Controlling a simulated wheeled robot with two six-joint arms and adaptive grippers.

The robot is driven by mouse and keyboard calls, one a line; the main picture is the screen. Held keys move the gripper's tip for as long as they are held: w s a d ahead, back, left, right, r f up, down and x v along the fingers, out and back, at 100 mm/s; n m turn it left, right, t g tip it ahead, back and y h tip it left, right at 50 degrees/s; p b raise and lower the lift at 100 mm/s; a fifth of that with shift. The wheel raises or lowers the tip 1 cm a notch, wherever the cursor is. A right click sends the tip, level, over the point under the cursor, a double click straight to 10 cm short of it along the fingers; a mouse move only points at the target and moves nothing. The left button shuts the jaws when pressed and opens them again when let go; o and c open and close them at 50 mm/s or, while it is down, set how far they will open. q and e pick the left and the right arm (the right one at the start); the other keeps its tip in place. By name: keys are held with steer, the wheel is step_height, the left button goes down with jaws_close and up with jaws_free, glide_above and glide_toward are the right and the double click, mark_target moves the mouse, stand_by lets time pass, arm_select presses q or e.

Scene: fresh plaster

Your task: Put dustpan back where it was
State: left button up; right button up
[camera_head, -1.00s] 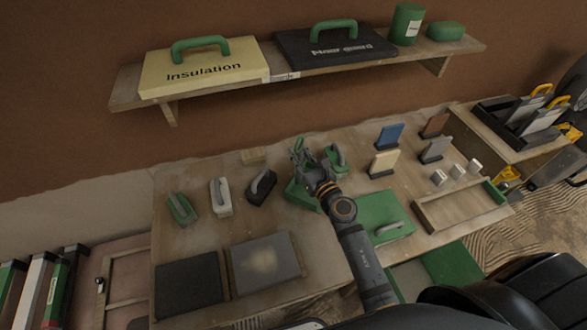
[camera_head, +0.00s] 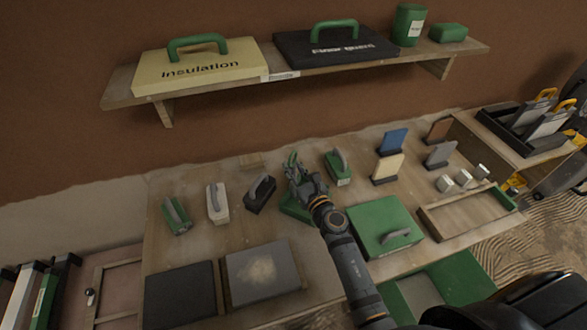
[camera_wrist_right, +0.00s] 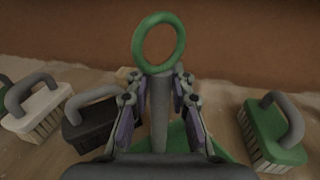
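The dustpan (camera_head: 296,207) is green with a grey handle ending in a green ring. It is at the middle of the workbench (camera_head: 215,242), between the black brush and the green brush; whether it touches the top is unclear. My right gripper (camera_head: 296,173) is over it. In the right wrist view the gripper's fingers (camera_wrist_right: 159,82) close in on both sides of the upright handle, below the ring (camera_wrist_right: 159,43). Much of the pan is hidden behind my gripper and arm. My left gripper is not in view.
A black brush (camera_head: 260,194), a white brush (camera_head: 217,204) and a green brush (camera_head: 176,215) stand left of the dustpan. Another green brush (camera_head: 338,168) is close on its right. A shelf (camera_head: 125,92) hangs above.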

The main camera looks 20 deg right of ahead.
steer(key=o, duration=0.4)
steer(key=shift+c, duration=0.2)
steer(key=shift+s+r, duration=0.1)
steer(key=shift+r, duration=0.1)
steer(key=b+v, duration=0.3)
steer(key=v, duration=0.8)
steer(key=shift+s, duration=0.35)
steer(key=shift+d+f, duration=0.1)
